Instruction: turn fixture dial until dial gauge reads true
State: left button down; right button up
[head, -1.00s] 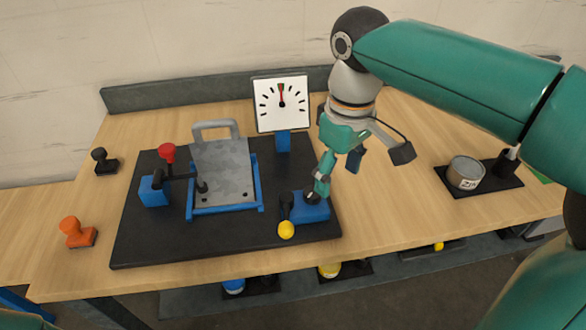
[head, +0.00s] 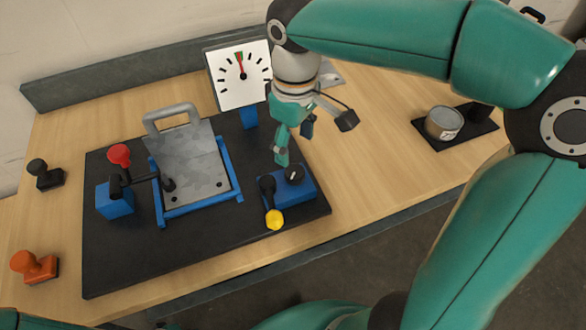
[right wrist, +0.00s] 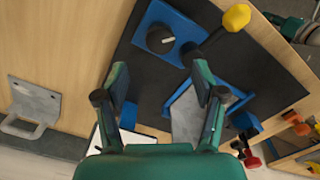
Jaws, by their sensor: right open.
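The fixture dial (head: 294,174) is a black knob with a white mark on a blue block (head: 300,188); it also shows in the right wrist view (right wrist: 160,39). The dial gauge (head: 240,88) is a white square face with black ticks. Its red needle points nearly straight up, at or very near a green mark; the exact offset is too small to tell. My right gripper (head: 295,146) is open and empty, above and behind the dial, apart from it. Its spread fingers show in the right wrist view (right wrist: 159,88). My left gripper is not in view.
A yellow-knobbed lever (head: 274,219) sits beside the dial. A grey plate (head: 190,165) in a blue frame and a red-knobbed clamp (head: 119,155) share the black base (head: 120,250). Stamps (head: 35,265) stand left, a tin (head: 444,122) right. Bare wood lies between base and tin.

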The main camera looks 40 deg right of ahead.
aim_at(294, 170)
notch_tip(294, 170, down, 9)
jog(key=shift+s+r, duration=0.1)
jog(key=shift+r, duration=0.1)
jog(key=c, duration=1.1)
jog(key=shift+m+b, duration=0.5)
jog(key=shift+m, duration=0.3)
jog(key=shift+c, duration=0.2)
jog(key=shift+m, duration=1)
jog(key=o, duration=1.1)
jog(key=shift+o, duration=0.2)
jog(key=shift+r, duration=0.2)
